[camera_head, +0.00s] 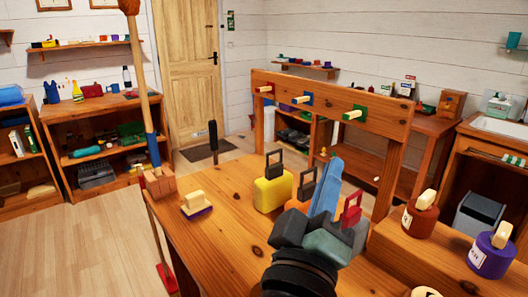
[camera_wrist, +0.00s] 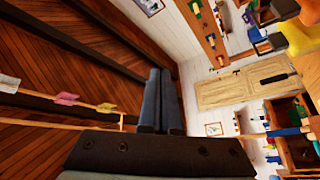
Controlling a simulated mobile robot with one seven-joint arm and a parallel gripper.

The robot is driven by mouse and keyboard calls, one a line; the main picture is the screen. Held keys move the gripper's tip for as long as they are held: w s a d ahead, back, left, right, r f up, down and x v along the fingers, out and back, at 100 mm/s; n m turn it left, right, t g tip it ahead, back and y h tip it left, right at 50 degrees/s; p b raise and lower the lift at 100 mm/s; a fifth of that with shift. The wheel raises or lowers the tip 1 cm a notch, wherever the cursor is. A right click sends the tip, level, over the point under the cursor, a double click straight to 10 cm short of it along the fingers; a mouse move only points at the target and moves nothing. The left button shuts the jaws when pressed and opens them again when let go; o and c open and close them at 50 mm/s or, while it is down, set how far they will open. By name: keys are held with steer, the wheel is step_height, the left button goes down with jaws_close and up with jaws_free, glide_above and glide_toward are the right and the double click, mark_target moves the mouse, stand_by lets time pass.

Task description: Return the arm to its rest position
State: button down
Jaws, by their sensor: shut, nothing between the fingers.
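My gripper (camera_wrist: 161,76) shows in the wrist view with its two dark fingers side by side and touching, and nothing is between them. Beyond the fingers are the dark wooden ceiling on the left and the white wall and door on the right, so the wrist is turned well away from the tabletop. In the head view, my dark arm rises from the bottom edge in front of the wooden table (camera_head: 225,245).
A pegged wooden rack (camera_head: 335,100) stands behind. Red (camera_head: 419,218) and purple (camera_head: 490,255) jars stand at the right. Open floor (camera_head: 75,245) lies at the left.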

steer(key=s+a+r+m+t+y, duration=0.2)
steer(key=s+a+r+t+y, duration=0.15)
steer(key=r, duration=0.45)
steer(key=s+a+r+m+t+y, duration=0.2)
steer(key=s+r, duration=0.2)
steer(key=r, duration=0.3)
steer(key=s+a+r+m+t+y, duration=0.2)
steer(key=s+a+r+t+y, duration=0.15)
steer(key=r, duration=0.45)
step_height(320, 180, up, 14)
steer(key=g+p, duration=0.1)
steer(key=p, duration=1.5)
steer(key=shift+w+d+h, duration=0.2)
steer(key=shift+w+h, duration=0.2)
steer(key=shift+w, duration=0.05)
